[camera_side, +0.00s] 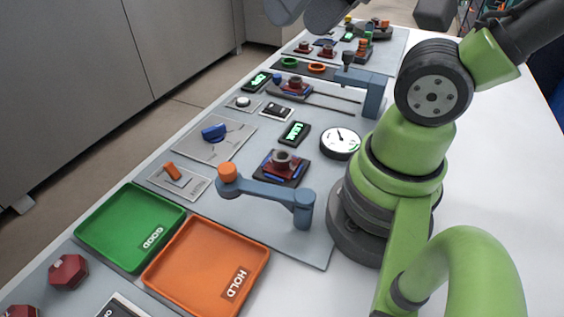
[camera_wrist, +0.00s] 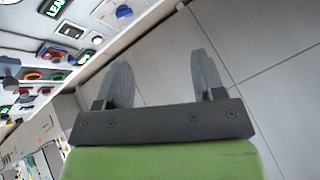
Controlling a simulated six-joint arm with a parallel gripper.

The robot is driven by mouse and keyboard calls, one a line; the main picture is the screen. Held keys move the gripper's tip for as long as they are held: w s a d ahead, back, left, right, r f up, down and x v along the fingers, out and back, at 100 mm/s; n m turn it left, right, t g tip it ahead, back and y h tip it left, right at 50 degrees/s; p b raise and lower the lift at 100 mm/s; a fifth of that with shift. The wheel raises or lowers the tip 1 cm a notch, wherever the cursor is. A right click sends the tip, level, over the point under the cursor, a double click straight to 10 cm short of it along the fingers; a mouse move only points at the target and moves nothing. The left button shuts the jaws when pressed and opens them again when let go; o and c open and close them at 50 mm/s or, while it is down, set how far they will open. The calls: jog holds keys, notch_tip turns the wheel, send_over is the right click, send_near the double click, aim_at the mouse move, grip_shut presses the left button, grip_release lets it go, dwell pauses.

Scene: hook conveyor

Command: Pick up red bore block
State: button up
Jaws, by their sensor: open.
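A dark red block with a grey round bore (camera_side: 281,160) sits in a dark fixture with blue strips, mid-table in the side view. A similar red block (camera_side: 295,84) sits on a dark fixture farther back. Red faceted blocks (camera_side: 68,271) lie at the near left corner. I cannot tell which one the task means. My gripper (camera_wrist: 160,60) is open and empty in the wrist view, its fingers over bare floor beyond the bench edge. Small red parts (camera_wrist: 54,53) show at the wrist view's left, away from the fingers.
A green GOOD tray (camera_side: 110,219) and an orange HOLD tray (camera_side: 190,262) stand in front. A blue-grey lever with an orange knob (camera_side: 265,187) stands close before the middle block. A dial gauge (camera_side: 340,142) and a blue-grey post (camera_side: 373,95) are near my base.

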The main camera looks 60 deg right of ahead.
jog(key=m+g+h, duration=0.2)
jog(key=g, duration=0.5)
send_over(282, 154)
jog(key=a, duration=0.1)
notch_tip(282, 154, down, 19)
jog(key=shift+s+f, duration=0.15)
jog(key=shift+f, duration=2.15)
jog(key=shift+s+f, duration=0.1)
jog(key=shift+f, duration=2.15)
jog(key=shift+c, duration=0.5)
grip_shut()
